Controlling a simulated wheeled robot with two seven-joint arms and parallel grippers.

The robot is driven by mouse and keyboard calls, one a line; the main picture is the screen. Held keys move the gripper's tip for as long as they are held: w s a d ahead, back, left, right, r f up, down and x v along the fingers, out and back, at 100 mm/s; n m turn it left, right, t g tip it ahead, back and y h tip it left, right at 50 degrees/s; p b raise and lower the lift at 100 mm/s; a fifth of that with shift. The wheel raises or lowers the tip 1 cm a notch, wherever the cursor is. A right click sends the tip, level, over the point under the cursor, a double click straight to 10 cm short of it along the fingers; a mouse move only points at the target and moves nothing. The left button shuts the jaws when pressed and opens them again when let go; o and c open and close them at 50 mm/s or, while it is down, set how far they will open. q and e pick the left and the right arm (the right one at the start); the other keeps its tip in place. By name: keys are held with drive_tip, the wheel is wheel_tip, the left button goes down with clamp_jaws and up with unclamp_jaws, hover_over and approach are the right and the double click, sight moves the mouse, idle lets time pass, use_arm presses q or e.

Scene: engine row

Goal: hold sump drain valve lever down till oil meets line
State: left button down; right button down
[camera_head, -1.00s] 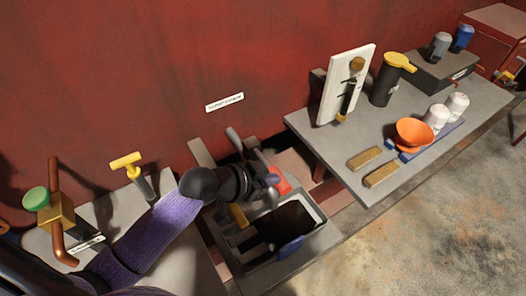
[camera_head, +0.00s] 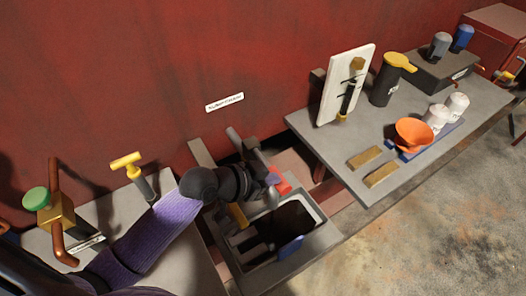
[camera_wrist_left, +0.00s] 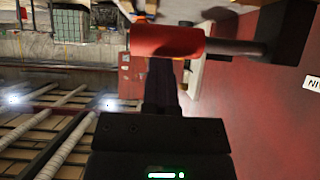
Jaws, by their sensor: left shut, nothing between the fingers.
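My left gripper (camera_head: 270,178) reaches over the open grey sump tray (camera_head: 322,213) and is shut with nothing between its fingers. A red lever (camera_head: 283,187) shows just beside and below the fingertips. In the left wrist view a red grip (camera_wrist_left: 165,40) on a grey bar lies across the end of my dark fingers (camera_wrist_left: 160,85); I cannot tell whether they touch. The tray holds a dark area (camera_head: 292,220), perhaps oil, with grey shapes at its left. A level line cannot be made out. My right gripper is not in view.
A workbench (camera_head: 300,125) at right bears an orange funnel (camera_head: 414,133), white canisters and a black jug (camera_head: 388,82). A yellow T-handle (camera_head: 126,161) and a copper pipe fitting (camera_head: 62,215) stand at left. A red wall (camera_head: 180,70) closes off the back.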

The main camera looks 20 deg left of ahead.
use_arm(q)
drive_tip(key=shift+f, duration=0.1)
idle(0.8)
drive_tip(key=r+p+v, duration=0.1)
drive_tip(key=p+v, duration=0.2)
drive_tip(key=v, duration=0.3)
drive_tip(key=w+r+p+v, duration=0.1)
drive_tip(key=p+v, duration=0.2)
drive_tip(key=v, duration=0.4)
drive_tip(key=shift+w+d+r, duration=0.25)
drive_tip(key=shift+w+d, duration=0.05)
drive_tip(key=shift+d, duration=0.1)
